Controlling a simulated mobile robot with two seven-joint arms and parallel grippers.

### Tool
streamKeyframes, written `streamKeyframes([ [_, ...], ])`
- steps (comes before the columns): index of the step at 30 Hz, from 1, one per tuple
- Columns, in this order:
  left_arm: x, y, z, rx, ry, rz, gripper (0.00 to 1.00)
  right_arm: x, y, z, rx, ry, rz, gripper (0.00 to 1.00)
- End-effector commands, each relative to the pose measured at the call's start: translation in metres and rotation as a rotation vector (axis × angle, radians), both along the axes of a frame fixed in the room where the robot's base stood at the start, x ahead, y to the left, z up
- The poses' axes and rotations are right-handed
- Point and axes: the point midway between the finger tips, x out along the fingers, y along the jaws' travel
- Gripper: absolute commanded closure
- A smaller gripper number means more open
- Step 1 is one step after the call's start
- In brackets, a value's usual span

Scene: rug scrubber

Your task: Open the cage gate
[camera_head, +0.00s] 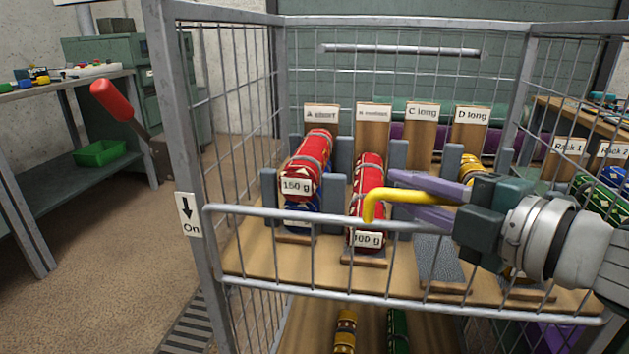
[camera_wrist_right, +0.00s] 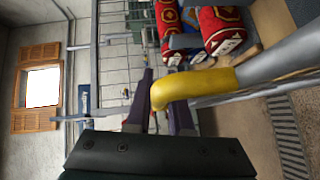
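The wire cage's low front gate (camera_head: 300,285) stands across the front opening, its grey top rail level. A bent yellow handle (camera_head: 410,195) rises from this rail; it also shows large in the right wrist view (camera_wrist_right: 195,85). My right gripper (camera_head: 382,193) reaches in from the right, its purple fingers apart around the handle in the head view. In the wrist view, the handle covers part of one finger, and I cannot tell whether either finger touches it. My left gripper is not in view.
Inside the cage, red rolls (camera_head: 310,160) marked with weights lie on a wooden shelf (camera_head: 245,258) with labelled boards. A red-handled lever (camera_head: 112,100) juts out left of the cage post, above an "On" sign (camera_head: 189,214). A workbench (camera_head: 40,90) stands further left.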

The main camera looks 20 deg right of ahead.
Motion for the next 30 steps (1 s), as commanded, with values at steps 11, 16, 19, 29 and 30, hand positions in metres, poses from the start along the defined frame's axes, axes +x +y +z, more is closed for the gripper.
streamKeyframes([
  [11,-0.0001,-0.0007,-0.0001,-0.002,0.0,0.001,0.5,-0.0003,0.0002,0.0,0.0,0.0,0.0,1.0],
  [16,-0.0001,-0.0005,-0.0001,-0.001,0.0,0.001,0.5,-0.0003,0.0002,-0.0001,0.0,0.0,0.0,1.0],
  [19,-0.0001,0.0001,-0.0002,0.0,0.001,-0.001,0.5,-0.0003,0.0002,-0.0001,0.0,0.0,0.0,1.0],
  [29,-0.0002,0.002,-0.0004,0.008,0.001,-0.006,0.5,-0.0003,0.0002,-0.0001,0.001,0.0,0.0,1.0],
  [30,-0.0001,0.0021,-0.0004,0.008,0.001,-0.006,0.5,-0.0003,0.0002,-0.0001,0.001,0.0,0.0,1.0],
])
